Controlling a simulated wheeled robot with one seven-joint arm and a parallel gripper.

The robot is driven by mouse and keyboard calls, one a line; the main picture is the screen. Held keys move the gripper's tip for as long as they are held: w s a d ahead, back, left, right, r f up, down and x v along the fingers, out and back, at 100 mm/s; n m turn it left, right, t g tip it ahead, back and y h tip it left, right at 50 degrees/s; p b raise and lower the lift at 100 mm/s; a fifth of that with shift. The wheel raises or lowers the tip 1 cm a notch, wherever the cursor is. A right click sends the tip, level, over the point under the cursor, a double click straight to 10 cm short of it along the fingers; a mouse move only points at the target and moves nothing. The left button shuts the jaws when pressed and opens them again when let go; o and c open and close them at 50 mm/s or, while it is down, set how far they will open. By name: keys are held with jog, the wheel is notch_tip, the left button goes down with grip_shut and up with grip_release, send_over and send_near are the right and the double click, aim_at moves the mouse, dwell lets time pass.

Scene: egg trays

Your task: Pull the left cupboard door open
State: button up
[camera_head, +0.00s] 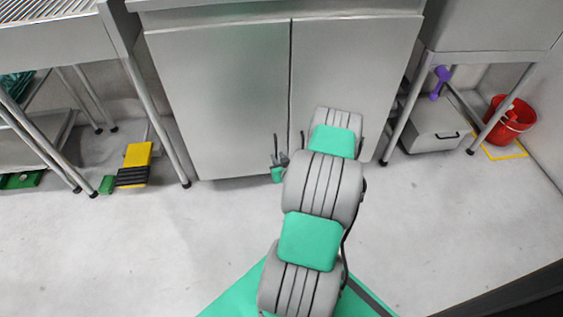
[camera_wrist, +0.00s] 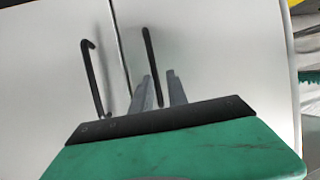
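The left cupboard door (camera_head: 220,90) is a plain grey panel, shut against the right door (camera_head: 355,70) with a narrow seam between. Its dark bar handle (camera_head: 275,142) stands near the seam. The wrist view appears turned over, so the left door's handle (camera_wrist: 150,50) is to the right of the seam and the right door's handle (camera_wrist: 90,75) to the left. My gripper (camera_head: 280,159) is low at the left door's handle. In the wrist view my gripper's fingers (camera_wrist: 158,88) stand apart, one each side of that handle's end, with a gap on the right side. Contact is unclear.
A metal table (camera_head: 60,40) stands at the left, with a yellow and black item (camera_head: 136,165) on the floor. At the right are a grey box (camera_head: 432,130) and a red bucket (camera_head: 510,118). The floor (camera_head: 150,240) before the cupboard is clear.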

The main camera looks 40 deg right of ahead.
jog(key=shift+p+v, duration=0.35)
jog(key=shift+v, duration=1.8)
